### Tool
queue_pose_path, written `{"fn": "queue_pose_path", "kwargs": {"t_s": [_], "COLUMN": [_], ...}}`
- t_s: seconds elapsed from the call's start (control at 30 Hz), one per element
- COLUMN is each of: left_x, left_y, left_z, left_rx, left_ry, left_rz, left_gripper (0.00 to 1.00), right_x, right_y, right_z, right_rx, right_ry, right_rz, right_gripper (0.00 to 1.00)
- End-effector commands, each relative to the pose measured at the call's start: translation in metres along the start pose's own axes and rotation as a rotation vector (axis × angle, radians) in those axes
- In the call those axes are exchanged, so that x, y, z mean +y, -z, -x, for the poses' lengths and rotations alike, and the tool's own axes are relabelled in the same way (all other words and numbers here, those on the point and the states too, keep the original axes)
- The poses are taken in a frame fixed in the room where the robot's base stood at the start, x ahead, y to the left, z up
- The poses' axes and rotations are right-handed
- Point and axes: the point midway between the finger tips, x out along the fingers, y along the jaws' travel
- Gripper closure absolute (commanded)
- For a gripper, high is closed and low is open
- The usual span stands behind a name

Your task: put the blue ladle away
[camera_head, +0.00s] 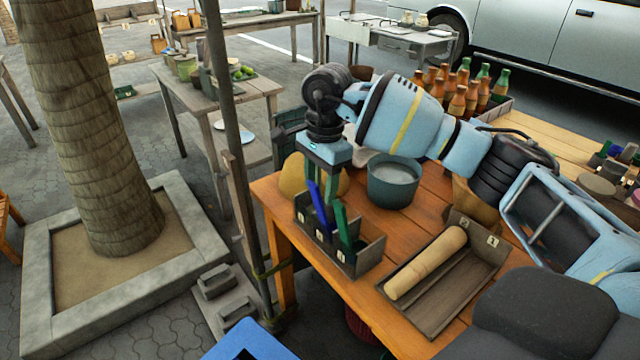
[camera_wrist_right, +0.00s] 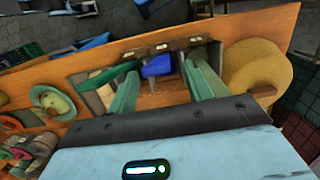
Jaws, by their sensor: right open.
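The blue ladle (camera_head: 319,208) leans in a grey wooden box (camera_head: 372,256) with several numbered labels, at the left end of the orange table. It seems to stand in the middle compartment, but its lower part is hidden. A green ladle (camera_head: 342,224) leans to its right. My right gripper (camera_head: 323,178) is open above the box, pointing down. In the right wrist view, the blue ladle (camera_wrist_right: 157,66) shows between the spread green fingers of the gripper (camera_wrist_right: 168,80), with a gap on each side. The green ladle (camera_wrist_right: 108,76) lies outside the left finger. My left gripper is out of view.
A grey-blue pot (camera_head: 392,184) stands behind the box, near a tan rounded vessel (camera_head: 293,176). A tray (camera_head: 470,280) with a tan roller (camera_head: 426,263) is to the right. A thin post (camera_head: 232,130) rises by the table's left edge.

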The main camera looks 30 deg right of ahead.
Motion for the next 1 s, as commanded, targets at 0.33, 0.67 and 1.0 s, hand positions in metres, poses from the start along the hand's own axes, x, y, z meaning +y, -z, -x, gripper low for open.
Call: {"fn": "queue_pose_path", "kwargs": {"t_s": [0.33, 0.67, 1.0], "left_x": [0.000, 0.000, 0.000], "left_y": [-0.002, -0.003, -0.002], "left_z": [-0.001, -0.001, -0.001], "left_rx": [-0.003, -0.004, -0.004], "left_ry": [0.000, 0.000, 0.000], "left_rz": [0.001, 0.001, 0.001], "left_gripper": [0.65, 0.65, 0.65], "right_x": [-0.001, 0.000, 0.000], "right_y": [0.000, 0.000, 0.000], "right_z": [0.054, 0.073, 0.073], "right_rx": [-0.001, 0.000, 0.000], "right_ry": [0.004, 0.000, 0.001], "right_rz": [0.000, 0.000, 0.000], "right_gripper": [0.50, 0.50, 0.50]}}
